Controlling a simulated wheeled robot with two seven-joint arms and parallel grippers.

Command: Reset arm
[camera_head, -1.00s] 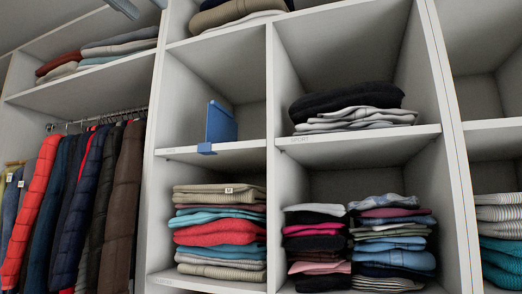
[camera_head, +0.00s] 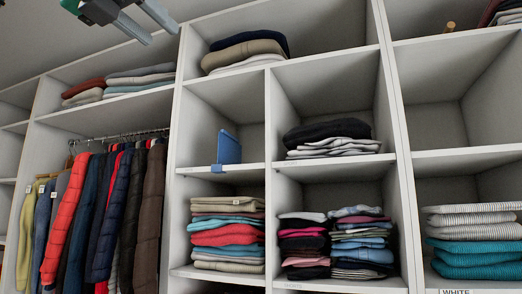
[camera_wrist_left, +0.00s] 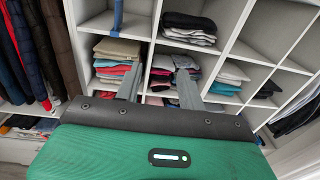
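My left gripper (camera_head: 160,33) hangs at the top left of the head view, well in front of the shelving. Its two grey fingers are apart with nothing between them. In the left wrist view the same open gripper (camera_wrist_left: 158,78) points toward the shelves, with its green body at the bottom. The fingers overlap folded clothes in that view but look far from them. My right gripper is in neither view.
White cubby shelving (camera_head: 392,120) fills the view. It holds folded stacks (camera_head: 228,236), a dark pile (camera_head: 330,137) and a blue divider (camera_head: 229,148). Jackets (camera_head: 125,205) hang at the left. Several cubbies have free room.

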